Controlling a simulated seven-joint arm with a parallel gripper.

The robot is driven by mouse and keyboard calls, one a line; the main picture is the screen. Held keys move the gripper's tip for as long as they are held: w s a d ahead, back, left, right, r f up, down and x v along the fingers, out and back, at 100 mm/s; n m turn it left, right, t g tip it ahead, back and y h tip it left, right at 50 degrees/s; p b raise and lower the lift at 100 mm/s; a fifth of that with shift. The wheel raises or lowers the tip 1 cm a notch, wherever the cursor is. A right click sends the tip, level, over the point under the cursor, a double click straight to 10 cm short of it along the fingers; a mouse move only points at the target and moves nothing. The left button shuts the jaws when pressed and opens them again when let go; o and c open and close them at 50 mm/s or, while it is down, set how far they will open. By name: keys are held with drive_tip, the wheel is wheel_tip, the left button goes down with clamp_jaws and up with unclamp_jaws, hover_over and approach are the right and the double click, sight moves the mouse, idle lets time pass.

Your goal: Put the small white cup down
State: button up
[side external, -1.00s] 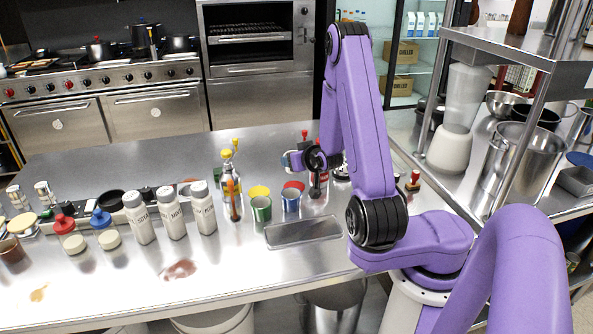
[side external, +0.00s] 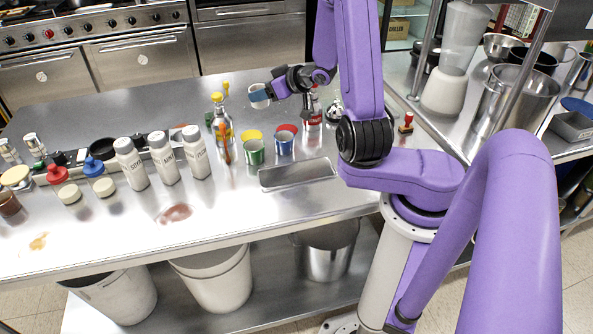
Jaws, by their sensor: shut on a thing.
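The small white cup (side external: 257,87) is at the end of my arm, in the upper middle of the side external view. My gripper (side external: 259,97) is shut on it, with a blue fingertip across its side. The cup looks raised over the far part of the steel table (side external: 130,110), right of the oil bottle with yellow top. I cannot tell how high it is. The far finger is hidden behind the cup.
A glass bottle (side external: 221,122), a green can (side external: 255,151) and a blue can (side external: 285,143) stand just nearer. A red-labelled bottle (side external: 313,112) is to the right. A shallow metal tray (side external: 298,173) lies in front. White shaker bottles (side external: 163,158) stand left. Bare table lies behind them.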

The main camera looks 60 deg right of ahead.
drive_tip(key=s+a+f+n+g+y, duration=0.1)
drive_tip(key=s+a+n+g+y, duration=0.3)
drive_tip(key=a+n+y, duration=0.4)
drive_tip(key=s+f+n+g+y, duration=0.2)
drive_tip(key=s+n+g+y, duration=0.2)
drive_tip(key=s+n+g, duration=0.55)
drive_tip(key=shift+s+f+m+t, duration=0.2)
drive_tip(key=shift+s+f+t, duration=0.25)
drive_tip(key=shift+f, duration=0.7)
drive_tip(key=shift+s+f+m+t, duration=0.2)
drive_tip(key=shift+f+t, duration=0.4)
drive_tip(key=shift+f, duration=0.5)
drive_tip(key=shift+s+f+m+t, duration=0.15)
drive_tip(key=shift+s+f+t, duration=0.3)
drive_tip(key=shift+f, duration=0.7)
drive_tip(key=shift+f, duration=0.1)
drive_tip(key=o, duration=1.2)
